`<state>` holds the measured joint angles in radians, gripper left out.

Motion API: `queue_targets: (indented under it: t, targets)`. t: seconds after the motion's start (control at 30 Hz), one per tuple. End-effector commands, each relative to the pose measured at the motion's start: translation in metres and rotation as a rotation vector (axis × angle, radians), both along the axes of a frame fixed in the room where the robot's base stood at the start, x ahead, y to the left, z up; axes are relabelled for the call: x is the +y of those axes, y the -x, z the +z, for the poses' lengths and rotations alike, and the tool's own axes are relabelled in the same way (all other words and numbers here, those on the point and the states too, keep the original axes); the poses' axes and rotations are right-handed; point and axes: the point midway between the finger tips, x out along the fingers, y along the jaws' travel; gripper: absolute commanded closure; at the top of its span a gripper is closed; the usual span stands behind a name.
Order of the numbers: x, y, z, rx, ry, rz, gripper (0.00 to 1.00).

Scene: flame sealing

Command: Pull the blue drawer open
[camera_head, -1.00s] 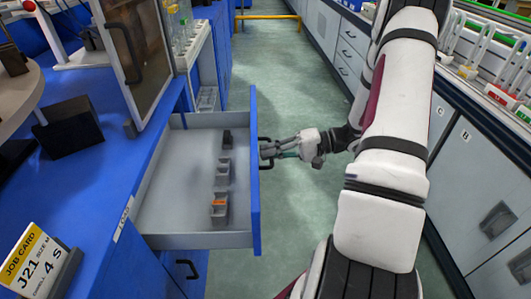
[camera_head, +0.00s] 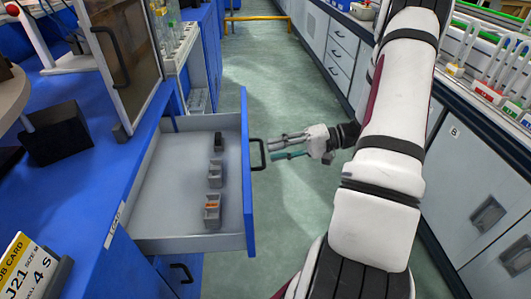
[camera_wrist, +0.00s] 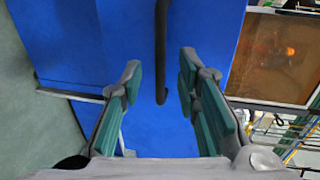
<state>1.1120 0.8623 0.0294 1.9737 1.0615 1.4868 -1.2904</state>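The blue drawer (camera_head: 248,205) is pulled well out of the blue bench at the left, with its grey inside showing. Its dark handle (camera_head: 258,155) is on the right face of the blue front. My gripper (camera_head: 273,149) is just right of the handle, apart from it.
A row of small grey bins (camera_head: 214,175) lies in the drawer, one with orange content. A second dark handle (camera_head: 181,272) is below on the bench. A job card (camera_head: 30,265) stands at the lower left. The green aisle floor (camera_head: 285,220) is clear, with grey cabinets (camera_head: 470,190) at the right.

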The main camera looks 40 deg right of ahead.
Motion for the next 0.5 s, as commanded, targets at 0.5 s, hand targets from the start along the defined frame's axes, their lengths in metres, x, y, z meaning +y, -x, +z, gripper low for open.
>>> queue_targets:
  t: [0.5]
  targets:
    - [-0.057,0.041,0.014,0.0,0.0,-0.001,0.7]
